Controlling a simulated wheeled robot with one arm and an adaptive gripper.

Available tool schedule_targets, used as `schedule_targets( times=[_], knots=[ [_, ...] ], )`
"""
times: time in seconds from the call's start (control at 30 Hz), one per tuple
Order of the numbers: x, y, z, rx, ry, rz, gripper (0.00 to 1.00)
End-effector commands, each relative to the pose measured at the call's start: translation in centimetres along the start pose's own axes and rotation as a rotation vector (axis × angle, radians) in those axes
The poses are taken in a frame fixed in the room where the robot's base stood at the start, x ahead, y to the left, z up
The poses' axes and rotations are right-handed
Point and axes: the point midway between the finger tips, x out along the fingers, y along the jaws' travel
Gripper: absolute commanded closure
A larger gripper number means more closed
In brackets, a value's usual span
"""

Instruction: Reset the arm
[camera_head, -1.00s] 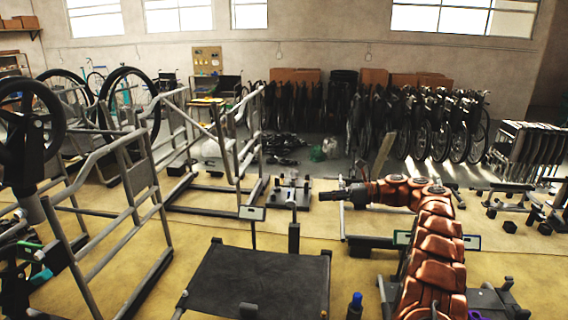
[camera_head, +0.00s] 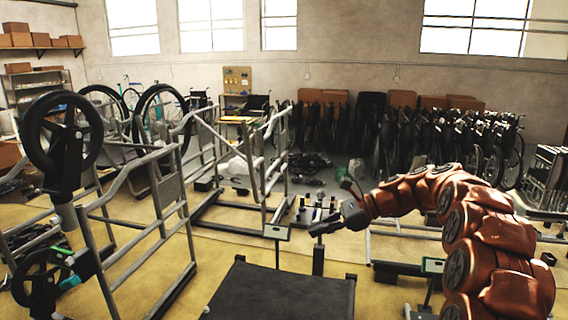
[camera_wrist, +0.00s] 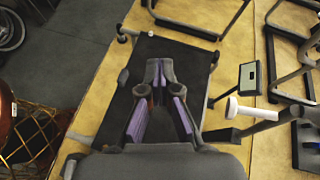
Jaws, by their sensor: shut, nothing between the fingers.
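My orange-brown arm reaches in from the right of the head view. Its gripper (camera_head: 328,225) is in the air near the middle, pointing left, above and behind the black panel (camera_head: 282,292). In the wrist view my gripper (camera_wrist: 158,72) shows its dark fingers with purple inner faces, their tips close together and nothing held. Below it in that view lies the black panel (camera_wrist: 190,62), apart from the fingers.
Grey wheelchair frames (camera_head: 186,232) stand on the left, one with a black wheel (camera_head: 88,132) on a stand. A small display (camera_head: 276,232) on a post stands left of the gripper. Folded wheelchairs (camera_head: 400,140) line the back wall.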

Motion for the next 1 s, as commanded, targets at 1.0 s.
schedule_targets(
  times=[1.0],
  knots=[
    [2.6, 23.9, 0.7, -0.624, 0.407, 0.400, 1.00]
  ],
)
